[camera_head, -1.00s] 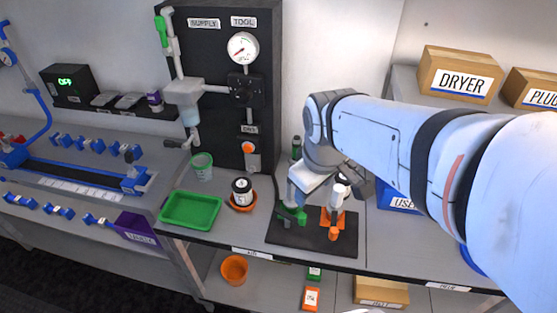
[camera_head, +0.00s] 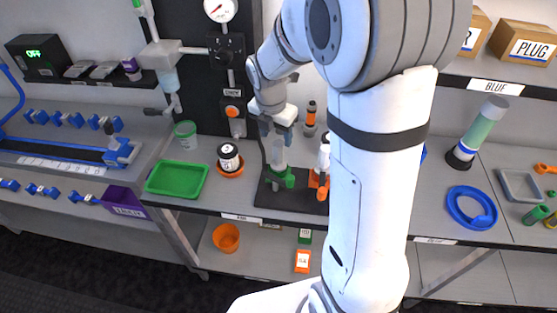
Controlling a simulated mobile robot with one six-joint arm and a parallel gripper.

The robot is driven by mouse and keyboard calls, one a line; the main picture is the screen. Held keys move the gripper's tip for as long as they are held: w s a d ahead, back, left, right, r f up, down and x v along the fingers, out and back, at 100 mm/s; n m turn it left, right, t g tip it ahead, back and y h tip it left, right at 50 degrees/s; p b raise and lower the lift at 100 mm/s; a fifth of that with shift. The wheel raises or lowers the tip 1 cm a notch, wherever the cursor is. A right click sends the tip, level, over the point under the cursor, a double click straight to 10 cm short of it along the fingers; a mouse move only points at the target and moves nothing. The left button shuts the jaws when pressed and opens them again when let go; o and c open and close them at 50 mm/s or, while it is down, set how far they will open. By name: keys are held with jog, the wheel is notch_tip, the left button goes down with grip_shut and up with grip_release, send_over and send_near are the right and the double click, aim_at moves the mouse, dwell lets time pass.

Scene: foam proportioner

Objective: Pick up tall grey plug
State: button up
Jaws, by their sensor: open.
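A tall light-grey upright piece (camera_head: 279,153) stands above a green fitting (camera_head: 283,178) on the black mat (camera_head: 275,203); it looks like the tall grey plug, but I cannot be sure. My gripper (camera_head: 277,137) points down right above it, with its fingers around or just in front of its top; I cannot tell which. The gripper is open. A white piece with an orange fitting (camera_head: 322,190) stands beside it on the mat, partly hidden by my arm.
A green tray (camera_head: 177,180), a green-rimmed cup (camera_head: 186,134) and a black-and-white jar (camera_head: 229,157) stand to the left. A grey-and-orange bottle (camera_head: 310,118) is behind the mat. A blue ring (camera_head: 472,208) and a tall cylinder (camera_head: 478,132) are at right.

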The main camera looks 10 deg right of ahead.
aim_at(279, 143)
jog(key=f, duration=0.4)
jog(key=d+f+p, duration=0.1)
jog(key=f, duration=0.1)
jog(key=shift+w+f, duration=0.35)
jog(key=shift+w, duration=0.05)
jog(key=shift+c, duration=0.3)
grip_shut()
